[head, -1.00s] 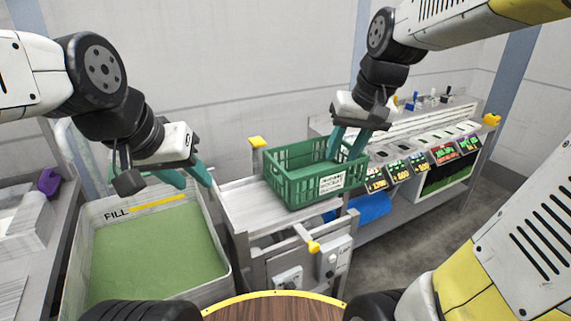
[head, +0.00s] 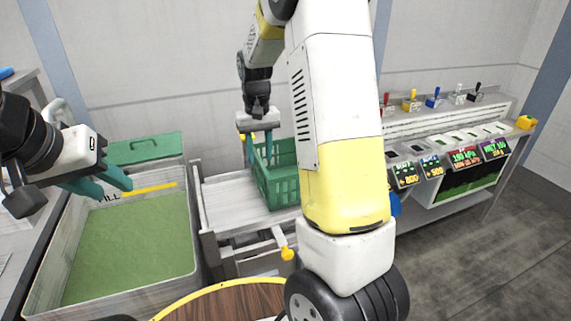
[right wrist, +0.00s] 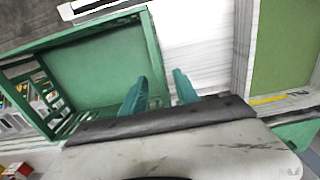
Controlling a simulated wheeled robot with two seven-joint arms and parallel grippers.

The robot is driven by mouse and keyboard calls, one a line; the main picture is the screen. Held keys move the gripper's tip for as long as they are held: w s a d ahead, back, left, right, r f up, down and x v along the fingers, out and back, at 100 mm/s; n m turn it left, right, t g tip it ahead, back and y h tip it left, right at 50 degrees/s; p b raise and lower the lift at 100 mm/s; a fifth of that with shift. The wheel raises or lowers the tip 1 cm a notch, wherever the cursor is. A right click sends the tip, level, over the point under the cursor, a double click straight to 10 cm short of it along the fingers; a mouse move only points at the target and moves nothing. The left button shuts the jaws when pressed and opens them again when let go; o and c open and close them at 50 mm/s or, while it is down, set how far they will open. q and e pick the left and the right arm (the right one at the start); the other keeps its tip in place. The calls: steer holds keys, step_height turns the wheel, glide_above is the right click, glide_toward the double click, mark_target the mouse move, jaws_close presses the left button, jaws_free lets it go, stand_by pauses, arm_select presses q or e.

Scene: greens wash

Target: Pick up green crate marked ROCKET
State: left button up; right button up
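The green slatted crate (head: 281,186) stands on the pale metal stand beside the filled bin, partly hidden by my right arm in the head view. Its marked side is not in sight now. In the right wrist view the crate (right wrist: 100,75) lies to the left, open and empty. My right gripper (head: 260,152) points down at the crate's left end. Its two fingers (right wrist: 160,74) are apart, one on the inner side of the crate wall and one on the outer side. My left gripper (head: 116,190) is open and empty over the bin's back left corner.
A bin (head: 194,235) with green contents, marked FILL, stands left of the stand. A green panel (head: 145,148) is behind it. A console with displays (head: 465,157) and coloured levers is at the right. A round wooden top (head: 235,303) is in front.

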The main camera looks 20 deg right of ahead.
mark_target(260, 160)
step_height(260, 160, down, 4)
steer(key=shift+w+f, duration=0.1)
steer(key=shift+f, duration=0.05)
jaws_close()
stand_by(1.4)
